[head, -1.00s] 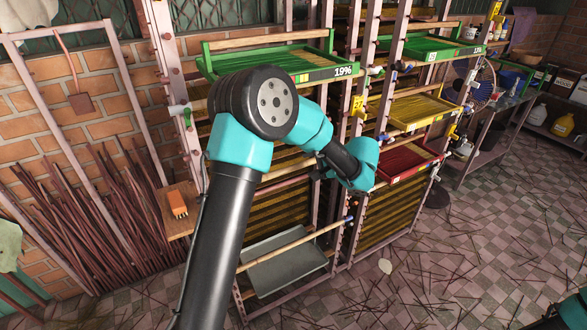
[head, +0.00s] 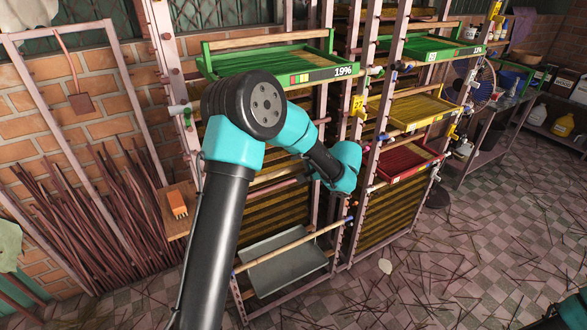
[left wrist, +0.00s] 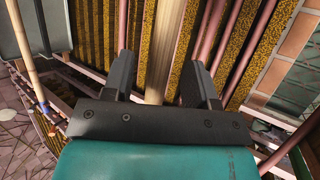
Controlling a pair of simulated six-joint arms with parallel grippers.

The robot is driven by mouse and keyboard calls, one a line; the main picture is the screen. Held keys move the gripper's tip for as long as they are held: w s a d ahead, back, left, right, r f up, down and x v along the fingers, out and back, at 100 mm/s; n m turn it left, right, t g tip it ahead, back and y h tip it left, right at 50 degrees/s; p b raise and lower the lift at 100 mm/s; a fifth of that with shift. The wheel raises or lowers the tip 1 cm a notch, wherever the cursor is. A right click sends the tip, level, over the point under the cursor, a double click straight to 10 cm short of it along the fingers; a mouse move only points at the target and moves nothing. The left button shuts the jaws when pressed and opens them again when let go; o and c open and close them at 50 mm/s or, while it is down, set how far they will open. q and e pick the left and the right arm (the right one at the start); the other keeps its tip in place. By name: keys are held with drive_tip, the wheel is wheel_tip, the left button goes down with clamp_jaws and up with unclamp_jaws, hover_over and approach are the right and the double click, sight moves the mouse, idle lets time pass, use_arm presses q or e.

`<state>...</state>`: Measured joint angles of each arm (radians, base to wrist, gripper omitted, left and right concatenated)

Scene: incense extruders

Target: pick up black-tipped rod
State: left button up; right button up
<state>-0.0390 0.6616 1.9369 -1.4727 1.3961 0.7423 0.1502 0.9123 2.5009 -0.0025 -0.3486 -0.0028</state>
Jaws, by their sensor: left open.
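A pale wooden rod (left wrist: 166,45) runs down from the top of the left wrist view and passes between the fingers of my left gripper (left wrist: 162,78). The fingers are apart, with a gap on either side of the rod. The end of that rod near the gripper is hidden, so I cannot see a black tip. My left fingertips are mostly hidden behind the wrist there. My right gripper is not in view.
A lower rod (head: 290,246) with a blue end crosses in front of a grey tray (head: 284,262). Green (head: 270,62), yellow (head: 418,112) and red (head: 405,165) trays sit on the rack. Rack posts stand close around the left wrist.

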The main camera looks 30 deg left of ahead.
use_arm(q)
clamp_jaws()
idle(0.6)
